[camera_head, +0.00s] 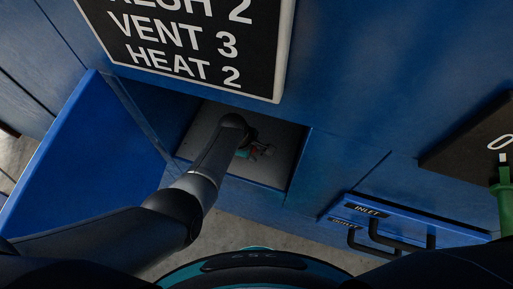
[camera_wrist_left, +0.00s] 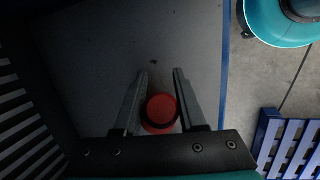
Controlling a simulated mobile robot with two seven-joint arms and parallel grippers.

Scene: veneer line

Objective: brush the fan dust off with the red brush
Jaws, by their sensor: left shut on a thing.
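My left gripper (camera_head: 256,152) reaches into a square opening in the blue cabinet in the head view. In the left wrist view its two fingers (camera_wrist_left: 161,82) are shut on the red brush (camera_wrist_left: 160,110), seen as a round red end between them. The brush's bristles are hidden. A small dark spot (camera_wrist_left: 153,62) lies on the grey surface beyond the fingertips; I cannot tell whether it is fan dust. No fan can be made out. My right gripper is out of view.
The opening has a grey floor (camera_head: 200,131) and close side walls. An open blue door (camera_head: 85,150) stands at its left. A black sign (camera_head: 190,40) hangs above. Black pipe handles (camera_head: 385,238) and a green-handled thing (camera_head: 502,197) are at the right. Dark slats (camera_wrist_left: 25,110) line the wrist view's left.

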